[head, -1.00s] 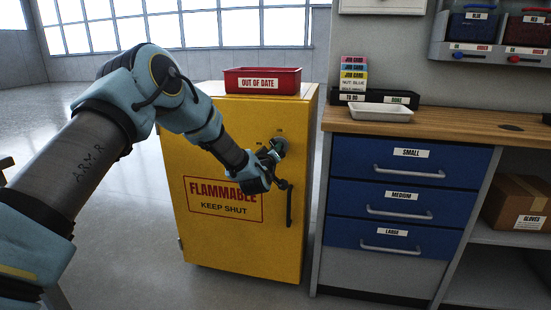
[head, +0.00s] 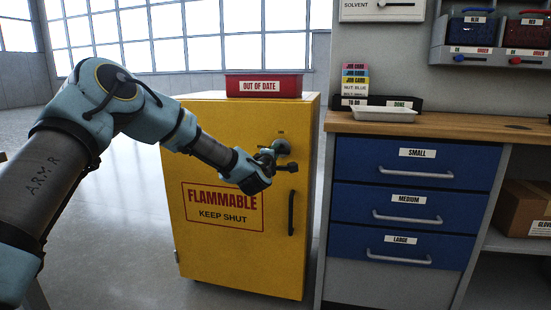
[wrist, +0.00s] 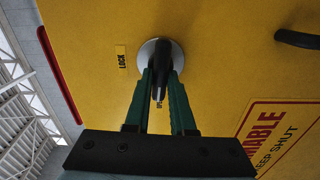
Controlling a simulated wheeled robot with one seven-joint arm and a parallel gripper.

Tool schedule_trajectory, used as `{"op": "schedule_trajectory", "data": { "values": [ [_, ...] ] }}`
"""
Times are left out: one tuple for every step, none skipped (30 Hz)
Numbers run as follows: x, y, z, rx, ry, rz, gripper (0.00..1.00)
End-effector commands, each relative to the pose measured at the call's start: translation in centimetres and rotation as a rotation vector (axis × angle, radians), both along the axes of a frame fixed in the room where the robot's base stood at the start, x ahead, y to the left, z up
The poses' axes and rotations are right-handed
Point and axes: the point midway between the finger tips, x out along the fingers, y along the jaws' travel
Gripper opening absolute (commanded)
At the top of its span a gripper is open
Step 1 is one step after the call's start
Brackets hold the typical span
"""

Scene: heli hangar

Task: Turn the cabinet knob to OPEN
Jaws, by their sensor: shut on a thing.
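The yellow cabinet (head: 240,130) stands upright with its door shut. Its knob has a round grey plate (head: 283,146), high on the right side of the door. In the wrist view the knob (wrist: 158,82) is a dark bar in front of the grey disc, between my two green fingers. My gripper (head: 273,155) is shut on it, and the fingers (wrist: 160,75) reach close to the disc. A LOCK label (wrist: 121,57) shows left of the disc in the wrist view. Another label (wrist: 158,104), partly hidden by the knob and fingers, shows below it. The knob's exact angle is hard to tell.
A black door handle (head: 291,212) is below the knob. A red OUT OF DATE bin (head: 263,86) sits on the cabinet. A bench with blue drawers (head: 410,210) stands close on the right, with a white tray (head: 384,114) on top. Open floor lies left.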

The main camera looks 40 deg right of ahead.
Motion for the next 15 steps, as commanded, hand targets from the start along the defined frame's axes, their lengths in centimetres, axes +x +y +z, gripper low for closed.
{"op": "schedule_trajectory", "data": {
  "values": [
    [0.22, 0.05, -0.03, -0.014, 0.014, 0.004, 0.0],
    [0.22, 0.05, -0.02, -0.02, 0.023, 0.004, 0.0],
    [0.23, 0.05, -0.01, -0.025, 0.034, 0.004, 0.0],
    [0.24, 0.06, -0.01, -0.03, 0.04, 0.005, 0.0],
    [0.25, 0.06, 0.01, -0.034, 0.046, 0.005, 0.0],
    [0.24, 0.06, 0.02, -0.038, 0.053, 0.005, 0.0],
    [0.24, 0.06, 0.04, -0.041, 0.058, 0.005, 0.0],
    [0.25, 0.07, 0.05, -0.043, 0.061, 0.005, 0.0],
    [0.25, 0.07, 0.06, -0.046, 0.066, 0.005, 0.0],
    [0.26, 0.06, 0.07, -0.048, 0.068, 0.005, 0.0],
    [0.25, 0.06, 0.08, -0.049, 0.07, 0.005, 0.0],
    [0.25, 0.06, 0.09, -0.049, 0.071, 0.005, 0.0],
    [0.26, 0.06, 0.09, -0.05, 0.071, 0.005, 0.0],
    [0.26, 0.06, 0.1, -0.05, 0.071, 0.005, 0.0],
    [0.26, 0.06, 0.1, -0.05, 0.072, 0.005, 0.0]
  ]
}}
